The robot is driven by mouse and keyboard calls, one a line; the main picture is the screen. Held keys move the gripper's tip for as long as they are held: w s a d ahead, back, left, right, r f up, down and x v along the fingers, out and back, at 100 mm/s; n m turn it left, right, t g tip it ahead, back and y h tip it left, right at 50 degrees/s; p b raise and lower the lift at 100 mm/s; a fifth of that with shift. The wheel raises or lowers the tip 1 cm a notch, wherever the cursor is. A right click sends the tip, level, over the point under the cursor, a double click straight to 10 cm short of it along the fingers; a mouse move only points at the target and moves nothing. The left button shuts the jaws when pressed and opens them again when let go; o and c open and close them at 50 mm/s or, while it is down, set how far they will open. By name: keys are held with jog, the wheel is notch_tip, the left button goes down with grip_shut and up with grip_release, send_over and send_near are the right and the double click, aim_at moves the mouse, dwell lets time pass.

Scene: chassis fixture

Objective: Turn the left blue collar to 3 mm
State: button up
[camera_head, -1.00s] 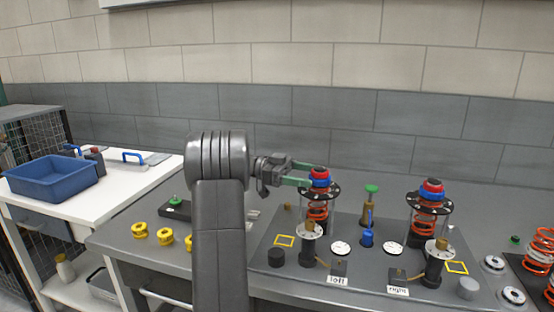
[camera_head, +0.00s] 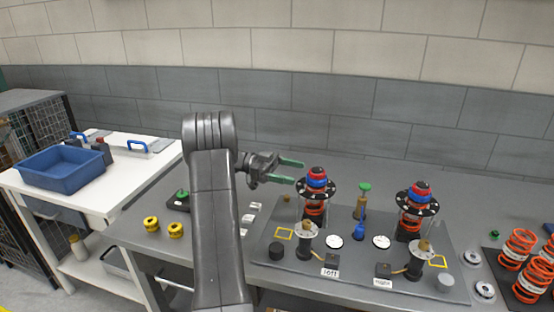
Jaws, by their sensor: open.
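The left blue collar (camera_head: 316,183) is a blue ring under a red cap, on top of the left orange spring unit above a black perforated disc. The unit stands upright behind the "left" label (camera_head: 330,272). My gripper (camera_head: 290,171) has green fingertips. It is open and empty, just left of the collar, with a visible gap between the fingers. The fingertips appear apart from the collar. A like blue collar (camera_head: 417,197) with a red cap tops the right unit. No scale marks on the collar can be read.
Two white round dials (camera_head: 334,241) lie between the units. A green-topped brass tool (camera_head: 363,197) and a small blue piece (camera_head: 359,231) stand between them. Loose orange springs (camera_head: 518,246) stand at right. Yellow spools (camera_head: 151,223) and a blue bin (camera_head: 60,168) are at left.

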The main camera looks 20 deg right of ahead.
jog(key=p+v, duration=0.4)
jog(key=p, duration=0.5)
jog(key=shift+r, duration=0.1)
jog(key=shift+f, duration=0.2)
